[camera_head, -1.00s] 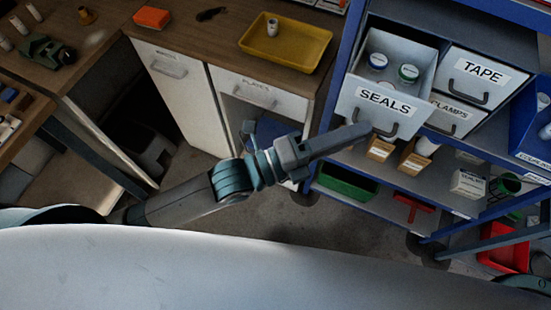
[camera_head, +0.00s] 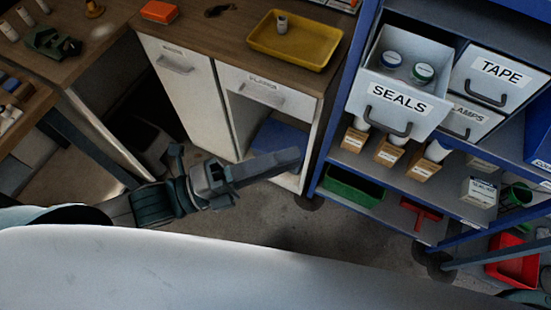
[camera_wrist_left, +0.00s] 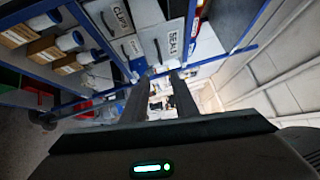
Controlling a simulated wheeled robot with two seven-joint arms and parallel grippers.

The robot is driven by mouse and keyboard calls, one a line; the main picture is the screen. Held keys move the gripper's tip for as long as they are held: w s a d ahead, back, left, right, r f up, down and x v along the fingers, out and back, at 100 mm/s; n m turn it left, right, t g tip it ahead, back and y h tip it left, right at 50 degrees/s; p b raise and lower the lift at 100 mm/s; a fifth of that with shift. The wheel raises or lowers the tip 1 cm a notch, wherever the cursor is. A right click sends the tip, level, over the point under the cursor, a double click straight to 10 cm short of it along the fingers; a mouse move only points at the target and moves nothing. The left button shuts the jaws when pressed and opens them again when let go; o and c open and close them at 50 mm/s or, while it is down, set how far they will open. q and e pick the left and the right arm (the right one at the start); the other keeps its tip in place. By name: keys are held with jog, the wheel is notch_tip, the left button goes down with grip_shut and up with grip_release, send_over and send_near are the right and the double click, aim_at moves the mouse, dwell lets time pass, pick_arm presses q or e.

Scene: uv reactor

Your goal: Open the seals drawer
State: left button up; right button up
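The seals drawer (camera_head: 365,92) is pulled out of the blue shelving unit, its inside showing. Two lidded jars (camera_head: 423,74) stand in it. Its dark handle (camera_head: 388,122) is on the front below the SEALS label. In the left wrist view the seals drawer (camera_wrist_left: 176,52) shows beyond the fingers. My left gripper (camera_head: 298,158) is left of and below the drawer in the head view, apart from the handle. In the left wrist view its two fingers (camera_wrist_left: 161,78) are apart with nothing between them. My right gripper is not in view.
The tape drawer (camera_head: 527,76) and clamps drawer (camera_head: 466,127) are beside the seals drawer. Small boxes (camera_head: 389,151) and a green bin (camera_head: 352,188) sit on shelves below. A white cabinet (camera_head: 185,95) with a yellow tray (camera_head: 318,54) on top stands left.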

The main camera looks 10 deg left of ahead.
pick_arm(q)
jog(key=shift+s+a+f, duration=0.1)
jog(key=shift+s+a, duration=0.15)
jog(key=shift+a, duration=0.25)
dwell(0.3)
